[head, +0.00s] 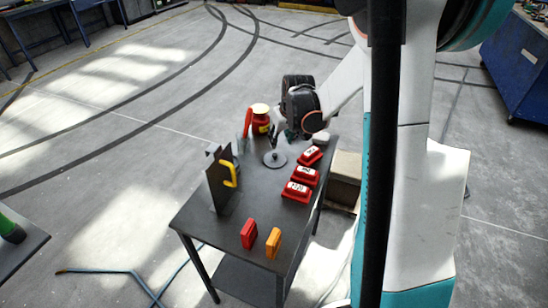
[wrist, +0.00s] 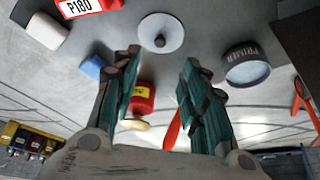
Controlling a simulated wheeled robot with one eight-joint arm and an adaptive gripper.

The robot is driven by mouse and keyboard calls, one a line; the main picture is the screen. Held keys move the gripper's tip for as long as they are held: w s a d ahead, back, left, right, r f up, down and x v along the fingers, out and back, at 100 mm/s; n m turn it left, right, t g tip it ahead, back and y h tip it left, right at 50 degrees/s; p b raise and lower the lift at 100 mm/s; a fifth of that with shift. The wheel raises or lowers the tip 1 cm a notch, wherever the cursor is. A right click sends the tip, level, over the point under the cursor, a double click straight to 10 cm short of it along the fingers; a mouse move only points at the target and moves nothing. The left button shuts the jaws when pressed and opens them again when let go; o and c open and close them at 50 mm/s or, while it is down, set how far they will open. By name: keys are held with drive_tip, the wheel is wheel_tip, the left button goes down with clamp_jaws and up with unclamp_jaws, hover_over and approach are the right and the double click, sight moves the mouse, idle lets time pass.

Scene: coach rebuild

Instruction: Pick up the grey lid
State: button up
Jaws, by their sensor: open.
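The grey lid (wrist: 174,42) is a light round disc with a small knob in its middle. In the wrist view it lies flat on the dark table top, just beyond and between my fingertips. In the head view the lid (head: 275,159) shows as a grey disc near the middle of the table. My gripper (wrist: 160,60) is open, with nothing between its teal fingers. In the head view my gripper (head: 281,134) is close above the table beside the lid, partly hidden by my wrist. I cannot tell the exact height gap.
A dark primer can (wrist: 246,68), a red container (wrist: 143,98) and a blue block (wrist: 93,66) stand near the lid. Red labelled boxes (head: 297,191) line the table's right side. A dark plate with a yellow handle (head: 231,174) stands left. Red (head: 249,233) and orange (head: 273,243) blocks are in front.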

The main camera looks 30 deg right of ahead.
sight(275, 155)
drive_tip(key=b+x, duration=0.5)
drive_tip(key=x, duration=0.8)
drive_tip(key=shift+f, duration=0.1)
drive_tip(key=shift+c, duration=0.2)
clamp_jaws()
